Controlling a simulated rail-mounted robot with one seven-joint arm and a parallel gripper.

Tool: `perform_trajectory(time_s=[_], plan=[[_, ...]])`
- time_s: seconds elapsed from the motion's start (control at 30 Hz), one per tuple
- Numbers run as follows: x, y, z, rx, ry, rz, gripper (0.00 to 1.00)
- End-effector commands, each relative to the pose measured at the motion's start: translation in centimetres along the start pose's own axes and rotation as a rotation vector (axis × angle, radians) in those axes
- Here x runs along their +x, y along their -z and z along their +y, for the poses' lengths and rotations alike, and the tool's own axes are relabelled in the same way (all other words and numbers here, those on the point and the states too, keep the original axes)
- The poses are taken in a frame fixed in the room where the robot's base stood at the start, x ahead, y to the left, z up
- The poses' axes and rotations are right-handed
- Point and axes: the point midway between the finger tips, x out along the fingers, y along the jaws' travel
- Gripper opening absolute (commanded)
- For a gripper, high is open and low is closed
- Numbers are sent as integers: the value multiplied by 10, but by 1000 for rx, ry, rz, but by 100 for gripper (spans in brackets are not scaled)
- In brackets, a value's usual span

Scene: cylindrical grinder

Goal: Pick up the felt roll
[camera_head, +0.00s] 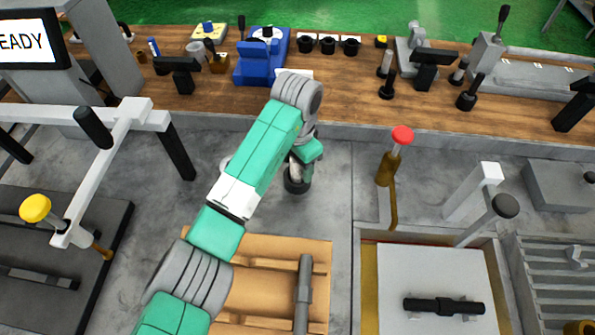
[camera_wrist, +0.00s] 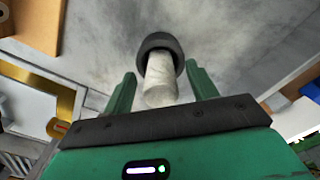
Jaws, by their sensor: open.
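A pale, whitish roll (camera_wrist: 160,82), which I take to be the felt roll, stands in a dark round ring or cup (camera_wrist: 158,42) on the grey surface. In the wrist view my gripper (camera_wrist: 160,70) is open, with one green finger on each side of the roll and a visible gap to both. In the head view the pale roll (camera_head: 296,172) and its dark ring (camera_head: 296,187) show beneath my gripper (camera_head: 308,150), partly hidden by my arm. I cannot tell whether the fingers touch it.
A wooden bench (camera_head: 350,95) behind carries a blue fixture (camera_head: 258,62), dark cups and several levers. A red-topped post (camera_head: 400,138) stands to the right. A tan tray (camera_head: 255,290) with a dark bar (camera_head: 303,290) lies in front. Grey surface around the roll is mostly clear.

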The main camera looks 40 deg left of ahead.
Motion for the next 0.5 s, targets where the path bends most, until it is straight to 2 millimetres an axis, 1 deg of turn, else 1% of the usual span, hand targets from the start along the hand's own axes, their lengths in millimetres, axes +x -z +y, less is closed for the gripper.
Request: perform_trajectory(time_s=[0.1, 0.17, 0.3, 0.33, 0.37, 0.5], plan=[[-2, 0, 0, 0, 0, 1, 58], [-2, 0, 0, 0, 1, 1, 46], [-2, 0, 0, 1, 0, 1, 19], [-2, 0, 0, 1, 1, 1, 13], [-2, 0, 0, 1, 1, 1, 9], [-2, 0, 0, 1, 1, 1, 9]])
